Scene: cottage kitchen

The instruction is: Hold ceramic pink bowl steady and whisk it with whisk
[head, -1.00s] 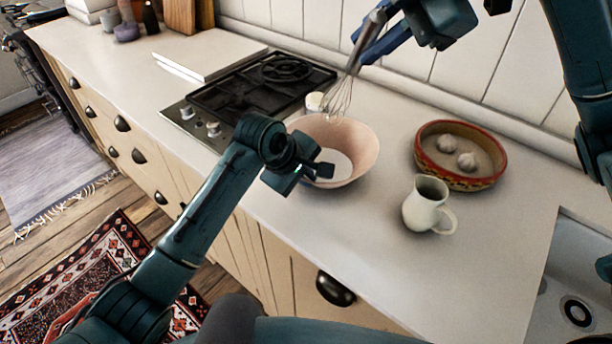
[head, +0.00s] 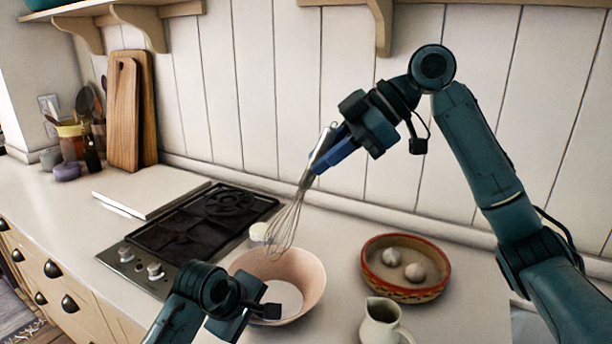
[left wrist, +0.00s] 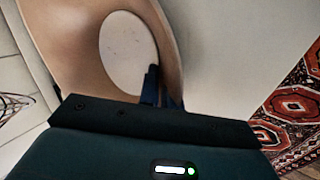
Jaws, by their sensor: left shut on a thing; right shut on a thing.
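The pink ceramic bowl (head: 306,276) stands upright on the counter in front of the gas hob, with a pale round patch inside at its bottom. My left gripper (head: 268,308) is shut on the bowl's near rim. In the left wrist view the bowl (left wrist: 75,60) fills the upper left, with the fingers (left wrist: 158,88) at its wall. My right gripper (head: 324,160) is shut on the handle of the whisk (head: 288,215). The whisk slants down to the left, its wire loops over the bowl's far side; how deep the tips sit is hard to tell.
A red-rimmed dish (head: 437,285) holding two pale round things stands right of the bowl. A cream jug (head: 382,326) stands in front of it. A shelf (head: 130,10) hangs above.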

